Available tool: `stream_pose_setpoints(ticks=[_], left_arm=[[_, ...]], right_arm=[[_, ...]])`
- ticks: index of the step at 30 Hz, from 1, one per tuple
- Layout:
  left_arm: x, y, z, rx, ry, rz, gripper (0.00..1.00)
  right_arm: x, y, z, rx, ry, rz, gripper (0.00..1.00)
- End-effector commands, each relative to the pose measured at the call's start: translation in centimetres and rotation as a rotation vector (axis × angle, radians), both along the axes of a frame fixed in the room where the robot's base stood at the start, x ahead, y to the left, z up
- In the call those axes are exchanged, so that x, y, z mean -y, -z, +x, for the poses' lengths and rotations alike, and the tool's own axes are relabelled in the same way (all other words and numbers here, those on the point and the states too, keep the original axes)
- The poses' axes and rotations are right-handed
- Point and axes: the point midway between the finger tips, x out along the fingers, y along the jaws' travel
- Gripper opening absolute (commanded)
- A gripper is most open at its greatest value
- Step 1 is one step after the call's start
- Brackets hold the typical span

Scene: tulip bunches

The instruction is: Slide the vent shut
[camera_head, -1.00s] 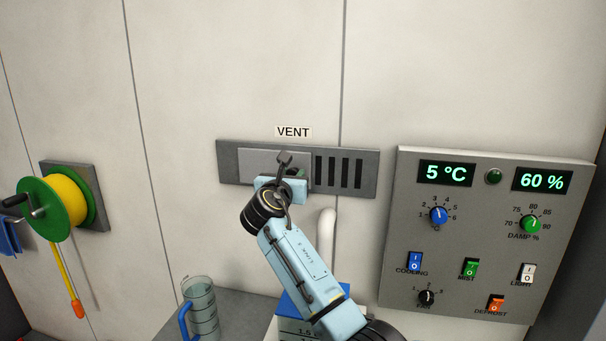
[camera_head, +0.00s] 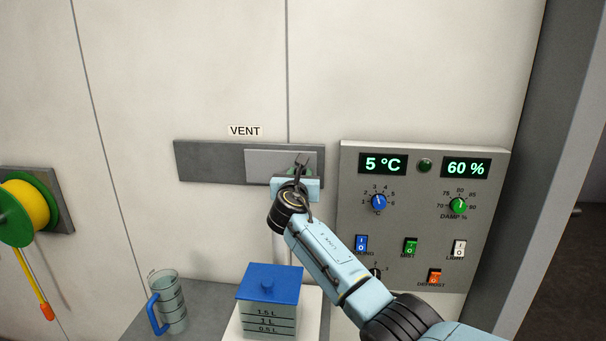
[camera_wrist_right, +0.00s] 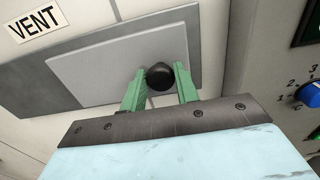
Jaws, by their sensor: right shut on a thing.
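The vent is a grey wall plate (camera_head: 205,163) under a VENT label, with a lighter grey sliding cover (camera_head: 270,160) at its right end. No dark slots show on the plate. In the right wrist view the cover (camera_wrist_right: 100,65) carries a round black knob (camera_wrist_right: 160,75). My right gripper (camera_wrist_right: 160,88) has its green fingers on either side of the knob, shut on it. In the head view the gripper (camera_head: 300,171) is at the right part of the cover and hides the knob in part. My left gripper is not in view.
A control panel (camera_head: 400,225) with displays, dials and switches is close on the right of the vent. Below are a blue-lidded container (camera_head: 268,283) and a clear jug (camera_head: 170,305) with a blue handle. A yellow and green reel (camera_head: 28,208) hangs at the left.

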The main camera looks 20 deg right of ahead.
Motion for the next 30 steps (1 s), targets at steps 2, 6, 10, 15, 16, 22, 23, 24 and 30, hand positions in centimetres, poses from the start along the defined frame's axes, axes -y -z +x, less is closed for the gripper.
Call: stream_pose_setpoints(ticks=[2,6,10,15,16,22,23,24,30], left_arm=[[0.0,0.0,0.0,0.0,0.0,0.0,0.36],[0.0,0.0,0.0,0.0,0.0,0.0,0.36],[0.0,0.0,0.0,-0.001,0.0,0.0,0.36],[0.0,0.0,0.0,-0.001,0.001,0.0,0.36],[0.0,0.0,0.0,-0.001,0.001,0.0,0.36],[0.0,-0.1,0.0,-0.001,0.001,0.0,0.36],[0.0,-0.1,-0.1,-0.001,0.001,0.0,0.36],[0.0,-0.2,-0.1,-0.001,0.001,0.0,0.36],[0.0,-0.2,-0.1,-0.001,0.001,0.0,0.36]], right_arm=[[0.3,0.2,-0.1,-0.002,0.005,-0.001,0.0],[0.3,0.1,-0.1,-0.002,0.006,-0.002,0.43],[0.3,0.1,-0.1,-0.002,0.006,-0.001,0.51],[0.3,0.1,-0.1,-0.002,0.006,-0.001,0.51],[0.3,0.1,-0.1,-0.002,0.005,-0.001,0.51],[-0.2,0.1,-0.9,-0.001,0.006,-0.002,0.51],[-0.3,0.1,-1.2,0.0,0.005,-0.001,0.51],[-0.6,0.1,-1.6,0.0,0.004,-0.001,0.51],[-2.0,0.2,-4.2,0.0,0.004,-0.001,0.51]])
